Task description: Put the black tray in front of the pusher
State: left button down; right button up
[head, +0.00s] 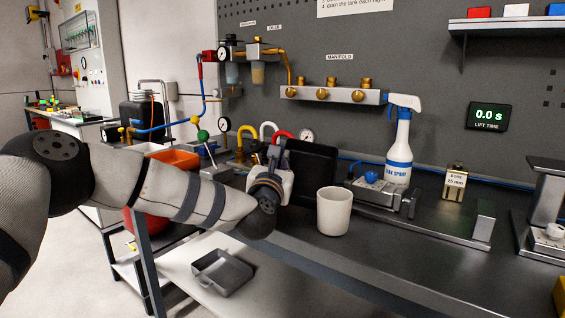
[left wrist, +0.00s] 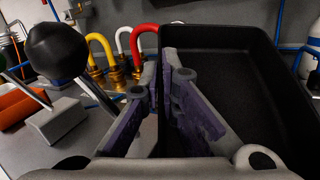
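The black tray (head: 312,168) is tilted up on edge over the bench, its hollow side towards the head camera. My left gripper (head: 281,150) is at its left side. In the left wrist view the fingers (left wrist: 168,85) straddle the tray's near-left wall, one inside and one outside, and look closed on it. The tray (left wrist: 235,90) fills the right of that view. Whether its lower edge touches the bench is hidden. What looks like the pusher (head: 372,184), a metal slide unit with a blue top, sits right of the tray on a rail. My right gripper is not in view.
A white cup (head: 334,211) stands just in front of the tray and pusher. A spray bottle (head: 399,150) stands behind the rail (head: 440,228). A black-knobbed lever (left wrist: 57,52) and hooked coloured pipes (left wrist: 140,45) are close to the left gripper. The front bench right of the cup is clear.

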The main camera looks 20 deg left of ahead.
pick_arm(q)
jog(key=c, duration=2.3)
grip_release()
jog(key=shift+f, duration=0.15)
jog(key=o, duration=0.5)
